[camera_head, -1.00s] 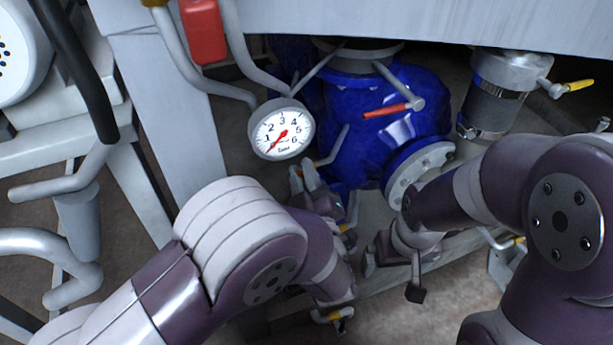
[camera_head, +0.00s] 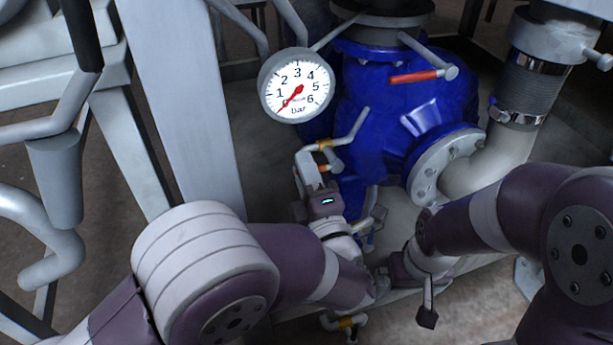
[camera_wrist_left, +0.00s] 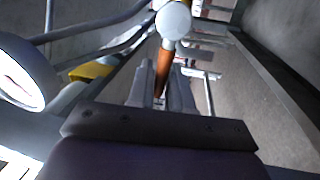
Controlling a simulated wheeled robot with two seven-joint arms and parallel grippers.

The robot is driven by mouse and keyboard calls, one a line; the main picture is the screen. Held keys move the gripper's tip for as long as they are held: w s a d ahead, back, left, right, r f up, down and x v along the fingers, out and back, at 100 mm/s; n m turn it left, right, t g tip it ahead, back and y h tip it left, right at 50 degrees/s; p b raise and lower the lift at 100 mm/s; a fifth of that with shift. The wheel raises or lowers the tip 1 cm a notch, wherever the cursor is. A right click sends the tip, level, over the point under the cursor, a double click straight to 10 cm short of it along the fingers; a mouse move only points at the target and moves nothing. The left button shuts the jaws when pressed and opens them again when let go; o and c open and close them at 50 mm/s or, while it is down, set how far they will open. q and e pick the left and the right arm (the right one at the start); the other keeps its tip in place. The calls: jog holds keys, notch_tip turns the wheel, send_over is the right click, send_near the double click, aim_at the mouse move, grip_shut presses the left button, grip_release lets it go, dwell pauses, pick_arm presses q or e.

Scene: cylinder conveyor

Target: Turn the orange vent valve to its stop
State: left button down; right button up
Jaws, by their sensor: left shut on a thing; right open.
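The orange vent valve has a small orange handle (camera_head: 326,168) beside the blue vessel, below the gauge. In the left wrist view the orange handle (camera_wrist_left: 164,74) lies between my fingers, with a pale round knob (camera_wrist_left: 173,21) at its far end. My left gripper (camera_head: 308,164) is shut on this handle; its fingers (camera_wrist_left: 161,90) flank it in the wrist view. The fingers hide part of the valve in the head view. My right gripper (camera_head: 405,290) is open and empty, low and to the right of the left one, apart from the valve.
A dial gauge (camera_head: 297,86) above my left gripper has its red needle near 0. A grey post (camera_head: 185,110) stands left. A pale elbow pipe (camera_head: 490,165) is at right.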

pick_arm(q)
jog(key=shift+f+n+b, duration=0.35)
jog(key=shift+n+b, duration=0.2)
jog(key=shift+n, duration=0.05)
pick_arm(e)
jog(key=shift+f, duration=0.8)
pick_arm(q)
jog(key=c, duration=1.2)
grip_release()
